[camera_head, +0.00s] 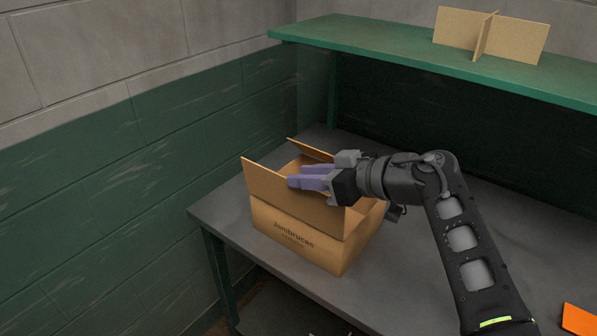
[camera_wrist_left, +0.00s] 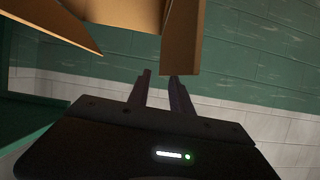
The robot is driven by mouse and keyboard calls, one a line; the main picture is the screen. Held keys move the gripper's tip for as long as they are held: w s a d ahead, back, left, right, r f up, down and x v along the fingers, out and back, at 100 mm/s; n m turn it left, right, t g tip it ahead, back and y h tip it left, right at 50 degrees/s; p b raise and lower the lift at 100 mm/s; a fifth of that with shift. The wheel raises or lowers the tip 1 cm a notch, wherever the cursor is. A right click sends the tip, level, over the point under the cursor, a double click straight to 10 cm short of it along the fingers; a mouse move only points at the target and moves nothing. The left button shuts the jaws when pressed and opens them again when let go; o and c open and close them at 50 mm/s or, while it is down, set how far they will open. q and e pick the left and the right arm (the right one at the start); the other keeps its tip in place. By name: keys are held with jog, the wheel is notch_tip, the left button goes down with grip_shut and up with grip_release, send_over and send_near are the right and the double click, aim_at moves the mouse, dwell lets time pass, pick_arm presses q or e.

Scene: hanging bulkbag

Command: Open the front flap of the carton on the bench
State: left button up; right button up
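The brown cardboard carton (camera_head: 297,240) stands on the grey bench, with printing on its front face. Its front flap (camera_head: 285,195) stands up, leaning slightly outward from the front edge. Another flap (camera_head: 309,150) stands at the back. My left gripper (camera_head: 298,177) is over the carton opening, just behind the front flap, its purple fingers parted by a small gap with nothing seen between them. In the left wrist view, a cardboard flap (camera_wrist_left: 183,35) hangs near the fingertips (camera_wrist_left: 161,73); I cannot tell if they touch. My right gripper is out of view.
A green shelf (camera_head: 390,44) runs above the back of the bench (camera_head: 240,222) and carries a cardboard divider (camera_head: 485,37). A green and grey block wall (camera_head: 110,190) is close on the left. An orange item (camera_head: 578,320) lies at the lower right.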

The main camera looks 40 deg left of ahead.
pick_arm(q)
jog(key=shift+p+v, duration=0.65)
jog(key=shift+v, duration=1.35)
jog(key=shift+s, duration=0.1)
jog(key=b+v, duration=0.1)
jog(key=v, duration=0.6)
jog(key=shift+d, duration=0.4)
